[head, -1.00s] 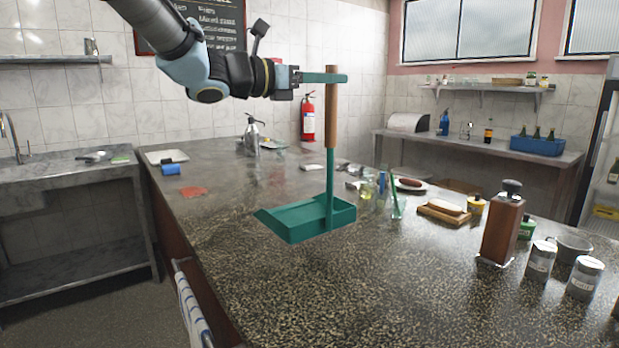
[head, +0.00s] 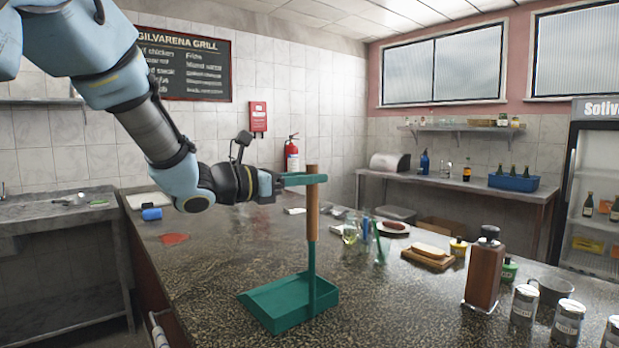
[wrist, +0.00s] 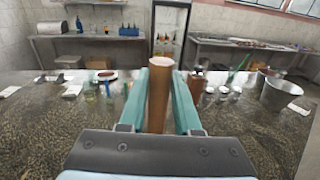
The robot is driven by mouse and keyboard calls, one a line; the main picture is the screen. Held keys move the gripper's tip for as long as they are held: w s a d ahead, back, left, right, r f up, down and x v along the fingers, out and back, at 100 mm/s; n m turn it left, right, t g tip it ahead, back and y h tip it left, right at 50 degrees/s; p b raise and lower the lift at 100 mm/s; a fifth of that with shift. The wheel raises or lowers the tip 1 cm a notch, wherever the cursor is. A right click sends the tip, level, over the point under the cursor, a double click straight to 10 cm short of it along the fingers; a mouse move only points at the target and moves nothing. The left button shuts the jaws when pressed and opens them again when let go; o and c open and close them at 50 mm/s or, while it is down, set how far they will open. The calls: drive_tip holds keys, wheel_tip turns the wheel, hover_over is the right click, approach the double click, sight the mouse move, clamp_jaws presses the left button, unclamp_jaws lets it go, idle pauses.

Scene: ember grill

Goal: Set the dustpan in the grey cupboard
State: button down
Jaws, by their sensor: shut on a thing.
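The dustpan (head: 292,303) is green with an upright handle that has a brown wooden grip. In the head view it is upright over the dark speckled counter; I cannot tell whether its pan touches the top. My gripper (head: 305,180) is shut on the wooden grip near its upper end. In the wrist view the grip (wrist: 158,97) stands between the two green fingers (wrist: 160,100). The pan is hidden in the wrist view. I see no grey cupboard in either view.
On the counter (head: 400,310) stand a brown bottle (head: 483,272), several tins (head: 568,322), a board with bread (head: 428,256) and small glasses (head: 350,233). A metal bucket (wrist: 281,95) shows in the wrist view. A fridge (head: 595,190) stands at the right. The counter's left part is mostly clear.

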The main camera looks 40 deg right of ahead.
drive_tip(key=c, duration=1.1)
unclamp_jaws()
drive_tip(key=shift+f, duration=0.15)
drive_tip(key=o, duration=0.5)
drive_tip(key=b+v, duration=0.3)
drive_tip(key=v, duration=0.9)
drive_tip(key=shift+b, duration=0.3)
drive_tip(key=shift+s, duration=0.1)
